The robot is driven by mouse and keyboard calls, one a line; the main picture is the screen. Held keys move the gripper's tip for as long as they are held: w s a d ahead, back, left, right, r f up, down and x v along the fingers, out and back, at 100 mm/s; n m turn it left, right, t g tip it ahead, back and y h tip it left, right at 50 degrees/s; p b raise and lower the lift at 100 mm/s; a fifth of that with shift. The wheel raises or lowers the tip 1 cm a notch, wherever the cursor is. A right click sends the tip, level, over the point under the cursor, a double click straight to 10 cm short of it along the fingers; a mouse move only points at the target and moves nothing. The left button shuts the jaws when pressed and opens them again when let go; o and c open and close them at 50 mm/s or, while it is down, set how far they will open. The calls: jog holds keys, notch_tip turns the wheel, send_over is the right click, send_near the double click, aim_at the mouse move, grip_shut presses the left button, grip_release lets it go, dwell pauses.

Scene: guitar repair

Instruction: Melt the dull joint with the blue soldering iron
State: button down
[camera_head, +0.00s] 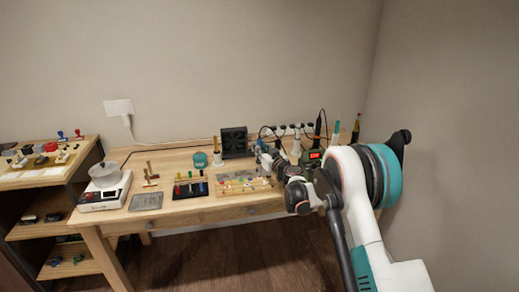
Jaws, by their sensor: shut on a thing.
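My gripper (263,163) is above the right part of the workbench, beside the board. It is shut on a slim thing with a dark cord arching from its top. This looks like the blue soldering iron (259,148), though it is small and partly hidden by my wrist. A flat, light board (228,188) with several small coloured parts lies below and left of the gripper. The dull joint is too small to make out, and I cannot tell whether the tip touches the board.
A green soldering station (312,160) with a red display stands right of my wrist. A black fan box (234,142) stands behind the board. A black rack (190,190) with coloured handles and a white scale (104,190) are farther left.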

aim_at(260, 140)
dwell(0.4)
jog(key=shift+r+p, duration=1.55)
jog(key=shift+r, duration=1.95)
jog(key=d+r, duration=0.2)
jog(key=d, duration=0.6)
